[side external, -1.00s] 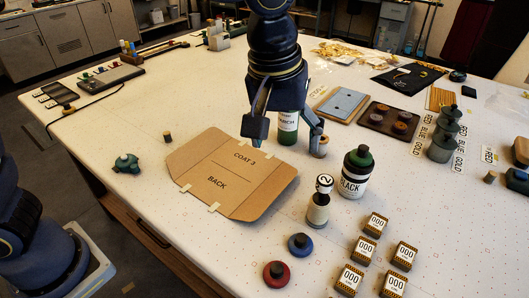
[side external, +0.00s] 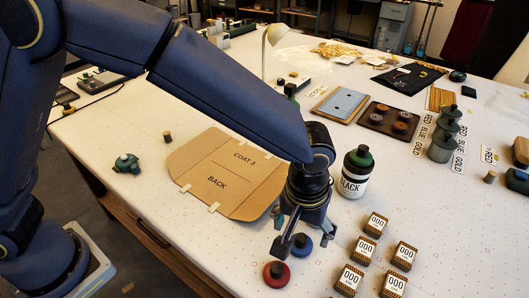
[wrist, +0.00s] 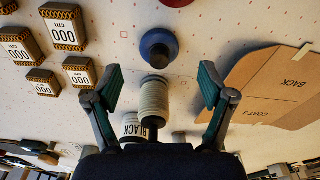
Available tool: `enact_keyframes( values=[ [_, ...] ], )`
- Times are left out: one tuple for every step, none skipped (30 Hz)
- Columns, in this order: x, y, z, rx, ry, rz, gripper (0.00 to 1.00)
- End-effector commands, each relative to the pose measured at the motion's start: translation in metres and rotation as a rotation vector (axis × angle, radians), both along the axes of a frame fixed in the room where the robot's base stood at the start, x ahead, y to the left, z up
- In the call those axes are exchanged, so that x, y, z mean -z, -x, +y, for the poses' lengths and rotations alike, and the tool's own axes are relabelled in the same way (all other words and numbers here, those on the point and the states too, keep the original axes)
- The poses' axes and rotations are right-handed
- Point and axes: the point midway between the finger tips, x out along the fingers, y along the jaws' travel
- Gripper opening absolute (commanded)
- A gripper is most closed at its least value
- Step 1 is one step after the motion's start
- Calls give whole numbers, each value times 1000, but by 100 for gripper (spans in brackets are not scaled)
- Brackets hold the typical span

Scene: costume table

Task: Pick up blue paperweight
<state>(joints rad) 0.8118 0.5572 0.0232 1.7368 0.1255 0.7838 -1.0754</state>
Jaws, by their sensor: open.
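The blue paperweight (side external: 302,245) is a round disc with a knob on the white table, just beside my gripper's fingers in the side view. In the wrist view the blue paperweight (wrist: 158,48) lies ahead of the fingertips, near the middle. My gripper (side external: 306,245) points down with its fingers apart; in the wrist view the open gripper (wrist: 160,78) holds nothing. A ribbed pale spool-like object (wrist: 153,98) on a dark stem stands between the fingers in the wrist view; my gripper hides it in the side view.
A red paperweight (side external: 276,273) lies close in front of the blue one. Several boxes marked 000 (side external: 365,250) stand to the right. A bottle labelled BLACK (side external: 354,172) stands behind my gripper. The cardboard pattern COAT 3 (side external: 222,178) lies to the left.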

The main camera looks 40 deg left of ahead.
Motion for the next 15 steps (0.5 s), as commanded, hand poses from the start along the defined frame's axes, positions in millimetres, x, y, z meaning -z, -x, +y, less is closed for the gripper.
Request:
enact_keyframes(
  values=[
    [8,-2,1,0,-4,3,81],
    [13,-3,1,-1,-4,4,81],
    [20,-5,1,-1,-4,4,81],
    [24,-6,1,-1,-4,4,81],
    [29,-7,1,-1,-4,4,81],
    [35,-7,1,1,-4,3,81],
    [38,-8,1,1,-4,3,81],
    [41,-8,1,1,-3,3,81],
    [44,-9,1,1,-2,1,81],
    [45,-9,1,1,-2,1,81],
    [46,-9,1,1,-2,1,81],
    [46,-9,1,1,-1,1,81],
    [46,-9,1,1,-1,0,81],
    [46,-9,1,1,-1,0,81],
    [46,-9,1,1,-1,0,81]
  ],
)
